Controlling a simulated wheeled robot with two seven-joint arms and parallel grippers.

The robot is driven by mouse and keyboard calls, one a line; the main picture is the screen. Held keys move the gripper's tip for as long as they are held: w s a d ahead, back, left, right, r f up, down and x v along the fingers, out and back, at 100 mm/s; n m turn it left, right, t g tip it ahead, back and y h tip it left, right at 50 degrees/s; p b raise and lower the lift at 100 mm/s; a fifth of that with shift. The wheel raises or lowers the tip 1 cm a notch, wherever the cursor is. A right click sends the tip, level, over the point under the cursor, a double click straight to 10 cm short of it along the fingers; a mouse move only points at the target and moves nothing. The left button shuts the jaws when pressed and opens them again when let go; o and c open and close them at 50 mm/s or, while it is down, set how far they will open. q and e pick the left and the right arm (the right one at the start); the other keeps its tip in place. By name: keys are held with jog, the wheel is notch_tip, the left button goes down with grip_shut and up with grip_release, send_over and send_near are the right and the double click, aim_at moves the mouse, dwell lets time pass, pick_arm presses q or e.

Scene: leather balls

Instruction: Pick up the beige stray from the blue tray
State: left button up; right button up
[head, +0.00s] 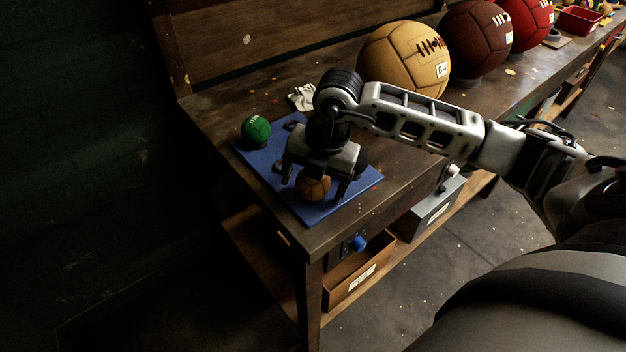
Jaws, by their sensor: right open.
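The blue tray (316,214) lies flat at the near left end of the wooden bench. A small beige-tan ball (313,188) sits on it. My right gripper (314,192) points down over this ball, with its open fingers on either side of it. The gripper body hides the ball's top, and I cannot tell whether the fingers touch it. A small green ball (256,130) rests near the tray's back left corner. A dark round thing (361,162) shows partly behind the gripper. My left gripper is out of view.
Large tan (398,56), dark brown (477,42) and red (531,24) balls stand along the bench to the right. A crumpled pale cloth (301,97) lies behind the tray. A wooden backboard (250,45) rises behind. An open brown box (358,268) stands below.

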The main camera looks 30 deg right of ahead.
jog(key=c, duration=1.1)
jog(key=shift+r, duration=0.1)
